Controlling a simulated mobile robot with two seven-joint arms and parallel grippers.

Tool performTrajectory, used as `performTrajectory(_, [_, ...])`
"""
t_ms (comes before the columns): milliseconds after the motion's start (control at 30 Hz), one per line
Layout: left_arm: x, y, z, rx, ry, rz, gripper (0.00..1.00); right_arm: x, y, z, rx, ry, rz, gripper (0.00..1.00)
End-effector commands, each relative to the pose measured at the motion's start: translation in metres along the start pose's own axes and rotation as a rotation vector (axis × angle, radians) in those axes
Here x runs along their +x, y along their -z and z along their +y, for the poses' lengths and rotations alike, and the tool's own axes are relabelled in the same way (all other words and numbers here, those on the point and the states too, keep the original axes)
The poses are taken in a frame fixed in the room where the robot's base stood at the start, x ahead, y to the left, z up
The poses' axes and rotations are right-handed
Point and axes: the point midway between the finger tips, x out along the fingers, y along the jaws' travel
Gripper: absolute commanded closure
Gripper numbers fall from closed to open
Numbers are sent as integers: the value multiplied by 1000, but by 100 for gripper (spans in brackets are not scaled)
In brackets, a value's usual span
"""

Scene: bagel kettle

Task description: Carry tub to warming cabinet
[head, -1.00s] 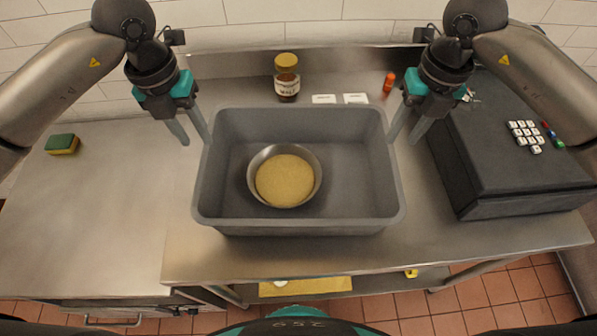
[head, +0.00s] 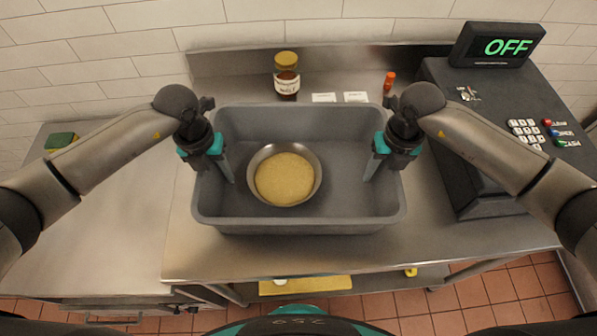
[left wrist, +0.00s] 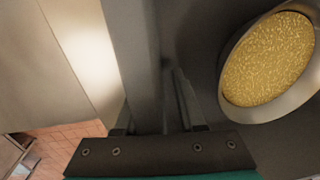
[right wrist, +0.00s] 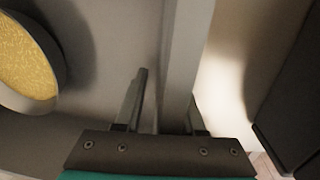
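The tub is a grey rectangular bin (head: 300,222) standing on the steel counter. A metal bowl (head: 318,181) of yellow grain sits inside it, left of centre. My left gripper (head: 218,172) is at the tub's left wall, with one finger inside; the rim (left wrist: 137,50) runs between its fingers. My right gripper (head: 378,168) is at the right wall in the same way, and the rim (right wrist: 186,60) shows between its fingers in the right wrist view. Both look open around the walls, with a gap beside the inner fingers. The outer fingers are mostly hidden by the rims.
A sponge (head: 62,141) lies far left.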

Motion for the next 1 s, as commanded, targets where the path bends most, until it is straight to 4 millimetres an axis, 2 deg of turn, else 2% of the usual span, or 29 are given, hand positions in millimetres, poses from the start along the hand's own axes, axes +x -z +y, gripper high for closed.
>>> performTrajectory(300, [2,0,0,0,0,0,61,2,0,0,0,0,0,61])
performTrajectory(667, [2,0,-1,1,2,0,100,2,0,1,-1,-3,0,100])
performTrajectory(1000, [2,0,-5,5,10,-1,100,2,0,6,-6,-12,0,100])
